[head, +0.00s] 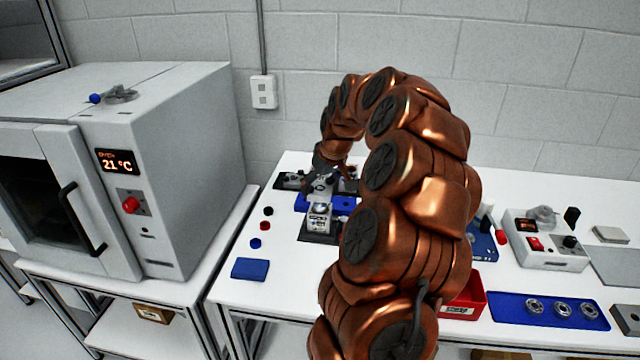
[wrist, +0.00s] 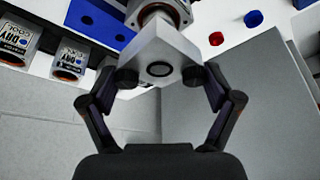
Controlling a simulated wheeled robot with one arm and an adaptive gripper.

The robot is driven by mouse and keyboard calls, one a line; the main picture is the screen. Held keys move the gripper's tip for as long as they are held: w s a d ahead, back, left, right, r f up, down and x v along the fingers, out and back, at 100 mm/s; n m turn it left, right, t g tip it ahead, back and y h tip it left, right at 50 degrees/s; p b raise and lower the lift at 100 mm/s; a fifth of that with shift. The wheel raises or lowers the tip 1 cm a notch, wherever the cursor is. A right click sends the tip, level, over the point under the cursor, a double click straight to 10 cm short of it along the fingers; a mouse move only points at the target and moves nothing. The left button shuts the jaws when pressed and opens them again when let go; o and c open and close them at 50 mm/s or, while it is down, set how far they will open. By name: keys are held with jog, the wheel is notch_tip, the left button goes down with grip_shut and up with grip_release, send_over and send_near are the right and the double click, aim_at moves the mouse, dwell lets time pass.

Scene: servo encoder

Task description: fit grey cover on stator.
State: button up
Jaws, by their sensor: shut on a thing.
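My gripper (wrist: 160,76) is shut on the grey cover (wrist: 162,50), a square block with a dark round opening, held between its two fingers in the wrist view. A round metal part with a copper-coloured ring (wrist: 160,9), which looks like the stator, shows at the top edge right behind the cover. Whether the two touch, I cannot tell. In the head view my gripper (head: 324,181) is small and partly hidden by my arm, above a labelled grey unit (head: 318,219) on a dark base.
A blue tray (wrist: 88,18) and labelled units (wrist: 71,58) stand at the left in the wrist view. Small red (head: 266,228) and blue (head: 256,243) caps lie left of the work spot. An oven (head: 150,180) stands left; a red bin (head: 468,298) and blue tray (head: 512,311) are right.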

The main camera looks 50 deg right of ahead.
aim_at(320, 193)
jog(key=shift+f+b, duration=0.3)
jog(key=shift+f, duration=0.2)
jog(key=shift+f+b, duration=0.45)
jog(key=shift+f, duration=0.15)
jog(key=shift+f+b, duration=0.35)
jog(key=shift+f, duration=0.05)
dwell(0.4)
jog(key=shift+f+b, duration=0.5)
jog(key=shift+f, duration=0.2)
jog(key=o, duration=1)
jog(key=shift+r, duration=0.15)
jog(key=shift+r+p, duration=0.6)
jog(key=shift+r, duration=3.7)
